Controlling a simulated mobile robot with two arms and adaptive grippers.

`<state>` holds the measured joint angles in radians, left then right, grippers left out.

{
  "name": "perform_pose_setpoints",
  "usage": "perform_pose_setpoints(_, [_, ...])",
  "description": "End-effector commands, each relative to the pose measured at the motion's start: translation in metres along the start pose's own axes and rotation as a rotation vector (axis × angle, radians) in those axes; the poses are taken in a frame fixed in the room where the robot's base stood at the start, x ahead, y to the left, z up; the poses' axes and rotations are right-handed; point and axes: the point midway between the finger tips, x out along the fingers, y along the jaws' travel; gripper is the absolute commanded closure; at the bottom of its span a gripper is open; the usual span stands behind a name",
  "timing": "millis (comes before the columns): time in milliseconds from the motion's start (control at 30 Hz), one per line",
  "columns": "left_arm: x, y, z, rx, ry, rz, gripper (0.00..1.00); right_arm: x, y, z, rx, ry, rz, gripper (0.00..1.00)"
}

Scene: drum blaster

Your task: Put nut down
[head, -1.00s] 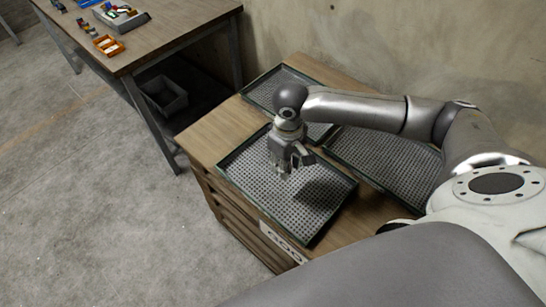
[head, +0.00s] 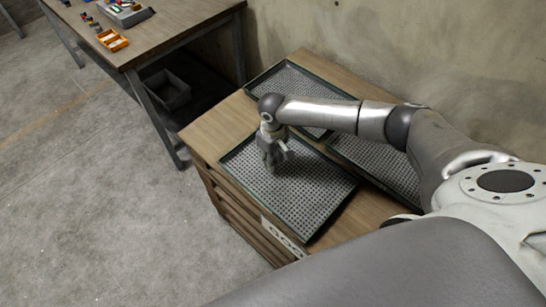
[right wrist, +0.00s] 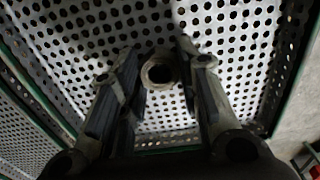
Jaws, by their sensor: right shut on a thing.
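My right gripper (head: 272,168) is low over the front perforated metal tray (head: 308,205) on the wooden cabinet, near the tray's left part. In the right wrist view, a ring-shaped nut (right wrist: 160,72) sits between the fingertips of the right gripper, with its dark hole visible. The gripper is shut on it. The perforated tray surface (right wrist: 95,28) lies behind the nut. I cannot tell whether the nut touches the tray. The nut is too small to make out in the head view. My left gripper is not in view.
Two more perforated trays, a back one (head: 290,82) and a right one (head: 375,165), lie beside the front tray. Raised dark green rims edge the trays. A workbench (head: 165,40) with an orange bin (head: 112,40) stands at the upper left. The front tray looks otherwise empty.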

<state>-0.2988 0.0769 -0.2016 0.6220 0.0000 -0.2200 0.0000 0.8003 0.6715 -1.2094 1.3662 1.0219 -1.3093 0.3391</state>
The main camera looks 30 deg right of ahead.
Motion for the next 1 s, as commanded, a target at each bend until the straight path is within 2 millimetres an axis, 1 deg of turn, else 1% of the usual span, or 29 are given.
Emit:
perform_pose_setpoints(367, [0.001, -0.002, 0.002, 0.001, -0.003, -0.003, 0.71, 0.005, 0.000, 0.000, 0.001, 0.000, 0.001, 0.94])
perform_pose_setpoints(400, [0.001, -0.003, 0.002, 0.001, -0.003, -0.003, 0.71, 0.004, 0.001, 0.000, 0.001, 0.001, 0.001, 0.65])
perform_pose_setpoints(533, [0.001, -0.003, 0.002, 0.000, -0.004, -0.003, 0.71, 0.004, 0.001, 0.000, 0.001, 0.000, 0.001, 0.48])
perform_pose_setpoints(867, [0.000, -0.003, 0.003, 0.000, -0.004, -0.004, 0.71, 0.003, 0.001, 0.000, 0.001, 0.001, 0.001, 0.47])
perform_pose_setpoints(967, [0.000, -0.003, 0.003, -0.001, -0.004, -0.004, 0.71, -0.004, 0.000, 0.000, 0.000, 0.002, 0.000, 0.47])
perform_pose_setpoints(1000, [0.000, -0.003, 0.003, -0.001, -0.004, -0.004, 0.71, -0.009, 0.001, -0.001, 0.001, 0.002, 0.000, 0.47])
